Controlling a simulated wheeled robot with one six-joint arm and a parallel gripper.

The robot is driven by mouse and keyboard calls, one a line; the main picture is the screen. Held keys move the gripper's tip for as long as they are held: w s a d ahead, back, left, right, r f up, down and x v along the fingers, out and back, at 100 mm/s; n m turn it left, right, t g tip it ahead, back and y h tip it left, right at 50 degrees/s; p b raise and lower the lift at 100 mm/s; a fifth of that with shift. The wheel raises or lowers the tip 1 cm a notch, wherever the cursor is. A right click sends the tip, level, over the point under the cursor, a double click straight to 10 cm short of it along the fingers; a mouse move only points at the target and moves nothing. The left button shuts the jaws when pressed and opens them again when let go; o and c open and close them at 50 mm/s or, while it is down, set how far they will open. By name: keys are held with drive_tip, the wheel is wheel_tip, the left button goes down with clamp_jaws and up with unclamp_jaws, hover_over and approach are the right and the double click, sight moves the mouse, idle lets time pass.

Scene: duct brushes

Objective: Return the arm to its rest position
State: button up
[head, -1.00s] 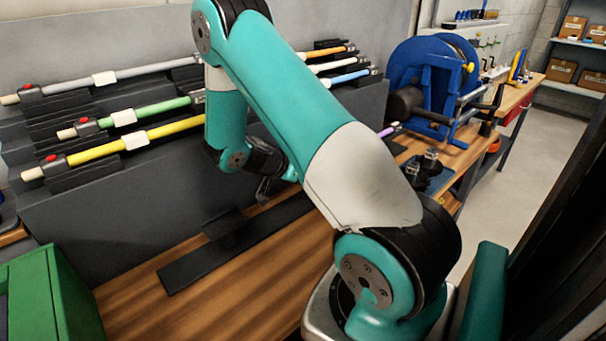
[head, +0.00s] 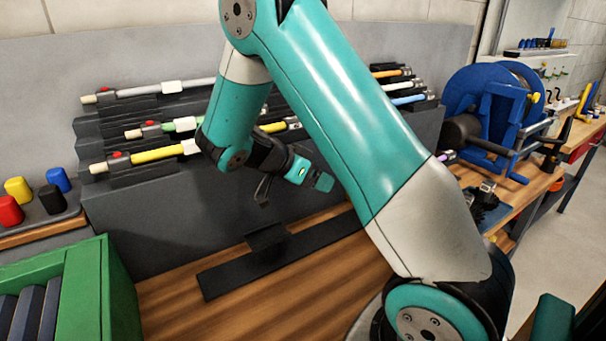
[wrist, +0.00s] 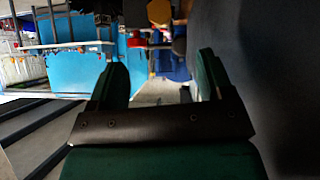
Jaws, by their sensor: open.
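My arm is teal and white and crosses the middle of the head view. Its end, my gripper (head: 322,182), hangs in the air before the grey rack panel and above the wooden bench, pointing right. In the wrist view my gripper (wrist: 162,80) shows two dark green fingers spread apart with nothing between them. The upper arm hides part of the rack behind it.
Rods with grey, green and yellow handles lie on the stepped rack (head: 150,220). A black bracket (head: 275,262) lies on the wooden bench (head: 190,315). A green box (head: 118,280) stands at lower left; a blue reel (head: 485,105) stands at right.

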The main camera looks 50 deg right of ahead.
drive_tip(key=shift+v, duration=2)
drive_tip(key=s+a+r+n+t+y+p, duration=0.1)
drive_tip(key=s+a+r+n+t+y, duration=0.1)
drive_tip(key=a+n+y, duration=0.35)
drive_tip(key=s+a+r+n+t+y, duration=0.1)
drive_tip(key=s+a+n+t+y, duration=0.1)
drive_tip(key=a+n, duration=0.65)
drive_tip(key=s+a+r+n+y, duration=0.3)
drive_tip(key=s+a+n, duration=0.3)
drive_tip(key=s+a, duration=0.1)
drive_tip(key=s+a+r+n+y, duration=0.3)
drive_tip(key=s+a+n, duration=0.4)
drive_tip(key=s+a, duration=0.1)
drive_tip(key=shift+g+y+p, duration=0.3)
drive_tip(key=shift+y+p, duration=0.05)
drive_tip(key=shift+p, duration=0.05)
drive_tip(key=shift+w+a+r, duration=0.1)
drive_tip(key=shift+a+r, duration=0.05)
